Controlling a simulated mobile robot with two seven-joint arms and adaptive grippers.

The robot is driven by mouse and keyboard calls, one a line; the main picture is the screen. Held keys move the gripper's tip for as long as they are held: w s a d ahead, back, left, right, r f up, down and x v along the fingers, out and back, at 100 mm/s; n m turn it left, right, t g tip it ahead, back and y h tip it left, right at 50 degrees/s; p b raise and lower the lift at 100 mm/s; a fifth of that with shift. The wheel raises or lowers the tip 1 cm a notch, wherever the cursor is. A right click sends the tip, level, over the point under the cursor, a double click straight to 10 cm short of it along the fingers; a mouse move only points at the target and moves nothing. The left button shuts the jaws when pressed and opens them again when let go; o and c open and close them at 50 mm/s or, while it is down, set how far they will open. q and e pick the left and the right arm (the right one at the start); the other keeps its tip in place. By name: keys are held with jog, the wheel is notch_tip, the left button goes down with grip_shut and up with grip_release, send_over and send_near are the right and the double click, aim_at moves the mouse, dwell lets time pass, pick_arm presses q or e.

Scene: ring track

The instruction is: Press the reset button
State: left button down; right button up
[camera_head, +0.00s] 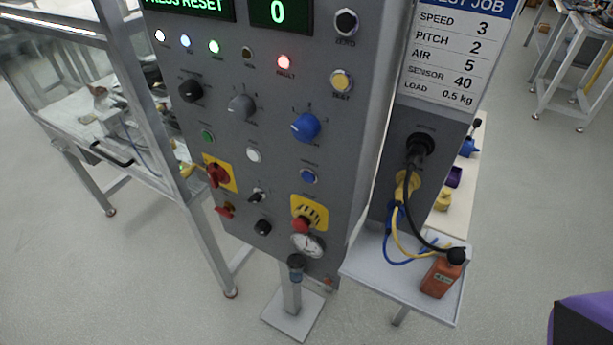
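A grey upright control panel (260,130) fills the middle of the view. Its green-lit display (190,8) at the top left reads "PRESS RESET", partly cut off, and a second display (277,11) shows 0. A yellow round button (341,80) sits at the upper right, and a blue round button (309,176) sits lower down. Their small labels are too blurred to tell surely which is the reset button. A white button (254,154) and a green button (207,136) are also on the panel. The red indicator lamp (284,62) is lit. Neither gripper is in view.
A red emergency button (301,225) on a yellow plate, a red rotary switch (218,175) and a blue knob (305,127) are near the buttons. A side shelf (375,270) with cables and an orange box (441,277) juts out at right. A framed enclosure stands left.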

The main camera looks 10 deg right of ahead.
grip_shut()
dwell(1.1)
